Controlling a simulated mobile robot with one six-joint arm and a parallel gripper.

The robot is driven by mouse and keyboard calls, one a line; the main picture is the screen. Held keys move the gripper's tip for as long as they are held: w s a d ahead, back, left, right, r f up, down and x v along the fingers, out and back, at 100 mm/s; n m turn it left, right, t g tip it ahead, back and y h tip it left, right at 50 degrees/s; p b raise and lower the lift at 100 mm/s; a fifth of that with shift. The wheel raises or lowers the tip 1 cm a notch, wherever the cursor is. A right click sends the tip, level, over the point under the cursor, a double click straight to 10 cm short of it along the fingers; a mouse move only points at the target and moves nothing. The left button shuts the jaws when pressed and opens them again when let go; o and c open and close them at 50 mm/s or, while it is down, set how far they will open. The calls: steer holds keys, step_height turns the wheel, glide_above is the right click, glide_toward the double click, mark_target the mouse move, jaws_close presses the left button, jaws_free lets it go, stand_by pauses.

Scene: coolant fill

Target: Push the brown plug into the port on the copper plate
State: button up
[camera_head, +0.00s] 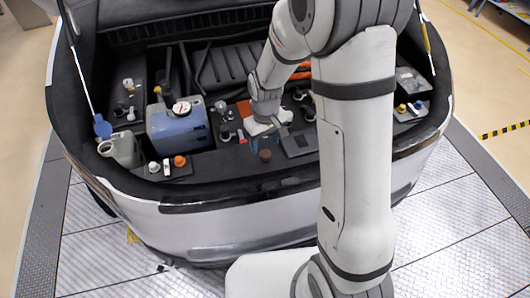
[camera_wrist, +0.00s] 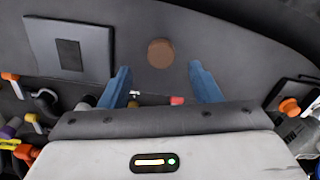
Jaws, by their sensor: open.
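The brown plug (camera_head: 264,155) stands on the dark front ledge of the engine bay, just in front of my gripper. In the wrist view the brown plug (camera_wrist: 161,53) is a round brown disc, seen beyond and between my fingertips. My gripper (camera_wrist: 160,70) is open, with its two blue fingers apart and nothing between them. In the head view my gripper (camera_head: 268,133) is low over the bay, behind the plug. A copper-coloured plate (camera_head: 243,107) shows partly beside my wrist; my arm hides some of it, and I cannot make out its port.
A blue tank (camera_head: 178,128) stands to the left, with an orange cap (camera_head: 180,161) on the ledge in front. A flat dark panel (camera_head: 298,142) lies right of the plug; it also shows in the wrist view (camera_wrist: 70,48). Several fittings crowd the bay behind.

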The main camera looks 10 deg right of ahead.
mark_target(265, 153)
steer(key=shift+s+f+p, duration=0.2)
steer(key=shift+f+p, duration=0.55)
steer(key=shift+f, duration=2.15)
steer(key=shift+c, duration=0.5)
steer(key=c, duration=0.9)
steer(key=shift+c, duration=0.2)
